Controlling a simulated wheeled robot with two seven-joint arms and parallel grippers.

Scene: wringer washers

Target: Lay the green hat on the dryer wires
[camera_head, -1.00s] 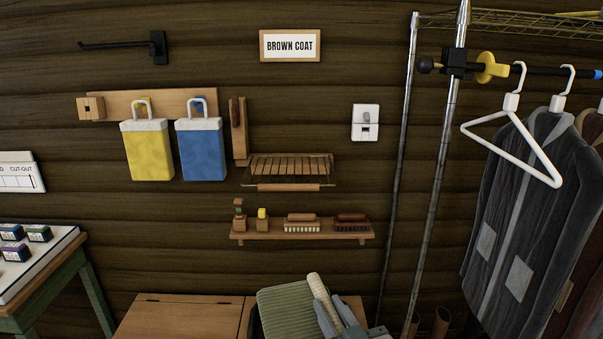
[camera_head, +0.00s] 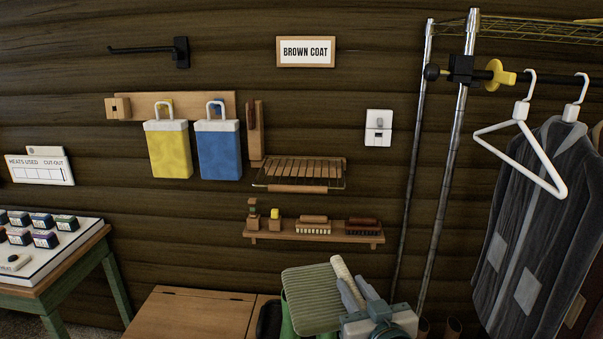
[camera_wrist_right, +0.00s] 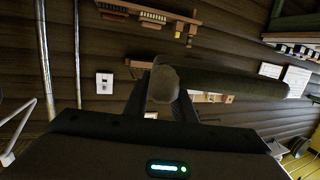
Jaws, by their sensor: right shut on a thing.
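The green hat (camera_head: 312,298) is a ribbed grey-green piece with a pale rolled edge (camera_head: 350,280), held at the bottom of the head view. My right gripper (camera_head: 354,295) is shut on it at the pale edge. In the right wrist view the hat (camera_wrist_right: 235,82) lies across the fingers, dark green with a pale rounded end. A small wire rack (camera_head: 342,183) with brown slats and a wooden front bar is fixed to the wall above the hat, apart from it; I take its wires for the dryer wires. My left gripper is out of view.
A wooden shelf (camera_head: 262,238) with brushes sits between the wire rack and the hat. Yellow (camera_head: 169,150) and blue bags (camera_head: 218,150) hang at left. A chrome rail with a white hanger (camera_head: 520,150) and dark coat (camera_head: 540,230) stands right. A wooden chest (camera_head: 195,312) is below.

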